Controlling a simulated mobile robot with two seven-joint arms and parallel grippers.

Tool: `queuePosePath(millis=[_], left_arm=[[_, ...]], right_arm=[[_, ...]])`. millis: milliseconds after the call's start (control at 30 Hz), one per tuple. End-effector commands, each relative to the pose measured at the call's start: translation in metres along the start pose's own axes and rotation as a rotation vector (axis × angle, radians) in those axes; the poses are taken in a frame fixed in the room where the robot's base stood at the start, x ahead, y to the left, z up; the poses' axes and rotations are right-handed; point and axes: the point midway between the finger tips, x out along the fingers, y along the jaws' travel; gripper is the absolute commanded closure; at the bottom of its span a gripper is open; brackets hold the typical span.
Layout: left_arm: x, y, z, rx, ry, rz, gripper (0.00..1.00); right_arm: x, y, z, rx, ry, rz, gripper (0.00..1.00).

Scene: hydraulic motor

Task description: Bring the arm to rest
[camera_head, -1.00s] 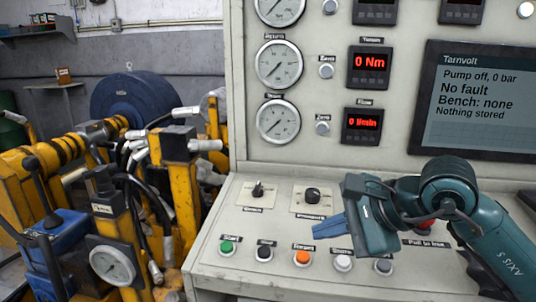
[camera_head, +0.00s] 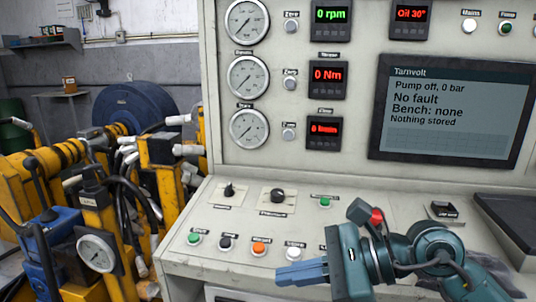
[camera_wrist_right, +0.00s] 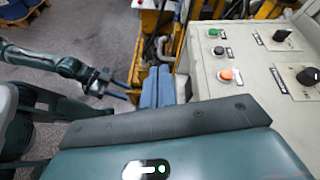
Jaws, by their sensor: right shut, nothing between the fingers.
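My right gripper (camera_head: 285,274) is shut and empty, its blue fingers pointing left in front of the console's front edge, below the button row. Its shut fingers also show in the right wrist view (camera_wrist_right: 158,84), pointing away beside the console. Nothing is seen touching them. My left arm shows only in the right wrist view, with its gripper (camera_wrist_right: 117,88) at the left above the floor; its jaw opening is too small to judge.
The console desk (camera_head: 240,215) carries a green button (camera_head: 194,238), an orange button (camera_head: 259,248), two rotary knobs and a red knob (camera_head: 377,215) close to my right arm. The screen (camera_head: 452,110) reads pump off, 0 bar, no fault. Yellow machinery (camera_head: 165,185) with hoses crowds the left.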

Motion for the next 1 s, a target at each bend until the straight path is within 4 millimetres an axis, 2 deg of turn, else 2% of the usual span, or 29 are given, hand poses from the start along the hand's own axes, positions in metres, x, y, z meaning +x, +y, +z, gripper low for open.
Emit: queuePosePath(millis=[100, 167, 200, 267, 333, 367, 467, 500, 567, 600, 633, 667, 700, 800, 900, 1000], left_arm=[[-0.003, -0.004, -0.004, 0.007, -0.009, -0.010, 0.66], [-0.005, -0.004, -0.005, 0.009, -0.014, -0.011, 0.66], [-0.006, -0.004, -0.005, 0.010, -0.018, -0.012, 0.66], [-0.007, -0.004, -0.005, 0.011, -0.027, -0.014, 0.66], [-0.009, -0.004, -0.004, 0.014, -0.038, -0.016, 0.66], [-0.009, -0.004, -0.005, 0.015, -0.042, -0.017, 0.66], [-0.012, -0.005, -0.007, 0.019, -0.050, -0.023, 0.66], [-0.013, -0.005, -0.008, 0.021, -0.054, -0.025, 0.66], [-0.014, -0.006, -0.008, 0.022, -0.061, -0.028, 0.66], [-0.014, -0.006, -0.008, 0.022, -0.064, -0.030, 0.66], [-0.015, -0.006, -0.009, 0.023, -0.066, -0.032, 0.66], [-0.015, -0.006, -0.009, 0.023, -0.067, -0.033, 0.66], [-0.016, -0.007, -0.010, 0.024, -0.069, -0.034, 0.66], [-0.016, -0.008, -0.010, 0.026, -0.074, -0.038, 0.66], [-0.017, -0.009, -0.008, 0.027, -0.082, -0.041, 0.66], [-0.017, -0.010, -0.007, 0.027, -0.085, -0.043, 0.66]], right_arm=[[0.010, 0.016, 0.021, 0.302, -0.257, 0.050, 1.00], [0.009, 0.018, 0.031, 0.493, -0.404, 0.067, 1.00], [0.007, 0.017, 0.035, 0.645, -0.510, 0.077, 1.00], [0.001, 0.011, 0.035, 0.898, -0.676, 0.081, 1.00], [-0.009, -0.001, 0.023, 1.219, -0.868, 0.070, 1.00], [-0.013, -0.005, 0.012, 1.360, -0.946, 0.060, 1.00], [-0.024, -0.013, -0.042, 1.841, -1.194, -0.003, 1.00], [-0.027, -0.009, -0.071, 2.036, -1.288, -0.042, 1.00], [-0.028, 0.005, -0.115, 2.317, -1.418, -0.111, 1.00], [-0.027, 0.018, -0.143, 2.483, -1.492, -0.161, 1.00], [-0.025, 0.030, -0.161, 2.599, -1.543, -0.198, 1.00], [-0.024, 0.044, -0.179, -2.696, 1.583, 0.240, 1.00], [-0.021, 0.062, -0.199, -2.577, 1.494, 0.268, 1.00], [-0.015, 0.108, -0.237, -2.330, 1.316, 0.320, 1.00], [-0.010, 0.145, -0.258, -2.160, 1.200, 0.352, 1.00], [-0.007, 0.166, -0.267, -2.066, 1.138, 0.366, 1.00]])
